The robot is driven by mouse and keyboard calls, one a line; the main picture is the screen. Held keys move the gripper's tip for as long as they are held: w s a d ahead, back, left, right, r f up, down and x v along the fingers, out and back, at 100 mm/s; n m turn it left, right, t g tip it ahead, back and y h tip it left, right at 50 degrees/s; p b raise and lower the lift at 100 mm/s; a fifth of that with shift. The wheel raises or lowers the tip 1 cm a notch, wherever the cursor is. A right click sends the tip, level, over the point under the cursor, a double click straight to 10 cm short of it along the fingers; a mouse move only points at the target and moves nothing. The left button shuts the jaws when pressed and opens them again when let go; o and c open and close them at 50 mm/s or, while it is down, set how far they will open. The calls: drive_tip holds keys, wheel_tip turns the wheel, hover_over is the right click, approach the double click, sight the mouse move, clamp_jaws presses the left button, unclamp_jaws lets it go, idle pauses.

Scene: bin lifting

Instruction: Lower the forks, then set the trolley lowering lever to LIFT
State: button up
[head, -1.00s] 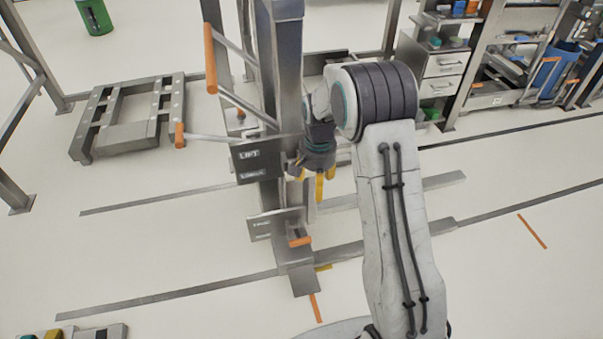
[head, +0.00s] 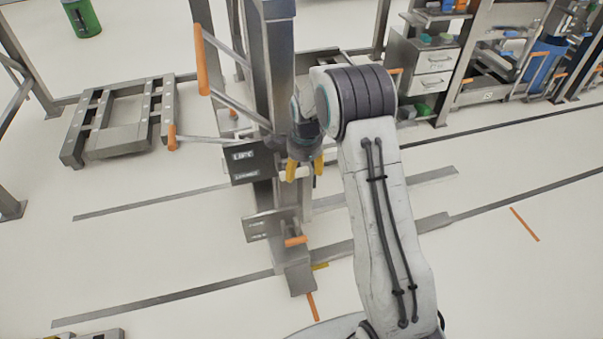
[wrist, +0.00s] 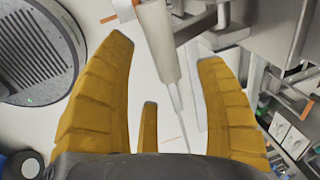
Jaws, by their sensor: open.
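The trolley's tall grey mast (head: 272,85) stands left of my arm. A dark panel marked LIFT above and LOWER below (head: 250,163) is on it. A lever with an orange grip (head: 171,137) sticks out left, near the LIFT label's height. A second dark panel (head: 268,225) sits lower, with a short orange handle (head: 295,241) beside it. Grey fork-like beams (head: 385,190) lie low to the right, partly behind my arm. My gripper (head: 305,172) is open and empty, right of the LIFT/LOWER panel. Its spread yellow fingers (wrist: 170,90) fill the wrist view.
A long orange push handle (head: 202,60) rises at the mast's upper left. A low metal rack (head: 75,140) stands at left. Shelves, a drawer cabinet (head: 432,70) and a blue bin (head: 545,65) are at the back right.

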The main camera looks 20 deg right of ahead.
sight(302, 172)
drive_tip(key=shift+w+f, duration=0.2)
drive_tip(key=shift+f, duration=0.8)
drive_tip(key=shift+w+f, duration=0.2)
drive_tip(key=shift+f, duration=0.75)
drive_tip(key=shift+c, duration=0.3)
drive_tip(key=c, duration=1.2)
